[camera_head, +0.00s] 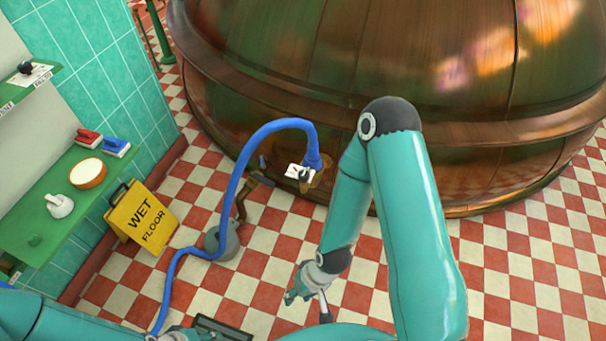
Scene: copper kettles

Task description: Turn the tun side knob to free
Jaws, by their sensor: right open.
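The copper tun (330,70) fills the upper right. Low on its side is a small white plate (292,170) with a dark knob (304,174), beside the end of a blue hose (312,150). The knob's setting is too small to read. My right gripper (308,298) is open and empty, pointing down over the floor, below the knob in the picture and apart from it. My left arm comes in at the bottom left. Its gripper (182,335) is partly cut off by the bottom edge, and its fingers are not clear.
The blue hose arches from the tun to the floor past a grey round object (222,242). A yellow wet-floor sign (141,216) stands left. Green shelves (40,200) hold brushes (88,137), a wooden bowl (87,173) and a white item (60,205). Checkered floor lies open at lower right.

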